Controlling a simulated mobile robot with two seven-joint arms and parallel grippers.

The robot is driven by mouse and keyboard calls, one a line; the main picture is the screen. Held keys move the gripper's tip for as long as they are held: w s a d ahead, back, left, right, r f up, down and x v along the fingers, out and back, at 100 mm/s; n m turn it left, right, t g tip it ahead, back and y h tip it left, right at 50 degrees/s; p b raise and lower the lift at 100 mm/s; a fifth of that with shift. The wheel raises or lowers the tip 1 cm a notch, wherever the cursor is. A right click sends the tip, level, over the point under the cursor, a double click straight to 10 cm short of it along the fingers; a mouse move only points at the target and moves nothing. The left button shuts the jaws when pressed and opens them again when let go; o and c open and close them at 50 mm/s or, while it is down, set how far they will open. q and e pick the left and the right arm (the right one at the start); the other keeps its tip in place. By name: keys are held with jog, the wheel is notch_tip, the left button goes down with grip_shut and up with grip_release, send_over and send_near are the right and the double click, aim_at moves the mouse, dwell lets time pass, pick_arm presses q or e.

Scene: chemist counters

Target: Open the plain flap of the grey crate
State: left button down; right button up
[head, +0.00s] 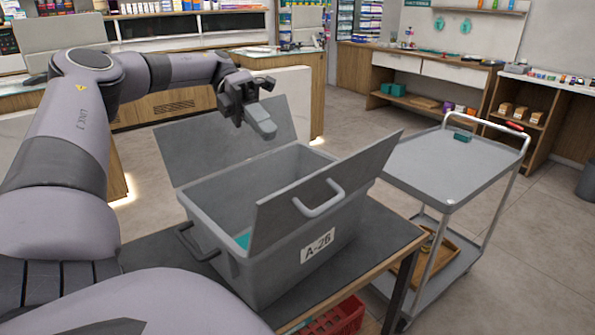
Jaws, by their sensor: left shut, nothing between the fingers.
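The grey crate (275,269) stands on a dark-topped table, with a label reading A-26 on its near side. Its plain flap (205,150) is raised at the far left side and leans outward, away from the opening. The other flap (328,190), with a bar handle, is also raised, on the near right side. The crate's inside shows between them, with a bit of something teal (243,240) at the bottom. My left gripper (262,128) is shut and empty, in front of the plain flap and above the opening; I cannot tell whether it touches the flap. My right gripper is out of view.
A grey trolley (440,170) stands close to the right of the table (390,238), with a wooden tray (425,258) on its lower shelf. A red basket (338,318) is below the table's near edge. Counters line the back; open floor lies between.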

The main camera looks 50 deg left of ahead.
pick_arm(q)
jog(key=s+a+f+n+t+h, duration=0.1)
jog(key=a+n, duration=0.2)
jog(key=a, duration=0.1)
jog(key=p, duration=0.2)
send_near(305, 178)
jog(key=w+d+f, duration=0.2)
jog(key=d+f, duration=0.2)
jog(key=d, duration=0.1)
jog(key=shift+w+f, duration=0.35)
jog(key=shift+f, duration=0.05)
jog(key=shift+d, duration=0.1)
jog(key=shift+d+f+y, duration=0.25)
jog(key=shift+d+y, duration=0.25)
jog(key=shift+d, duration=0.35)
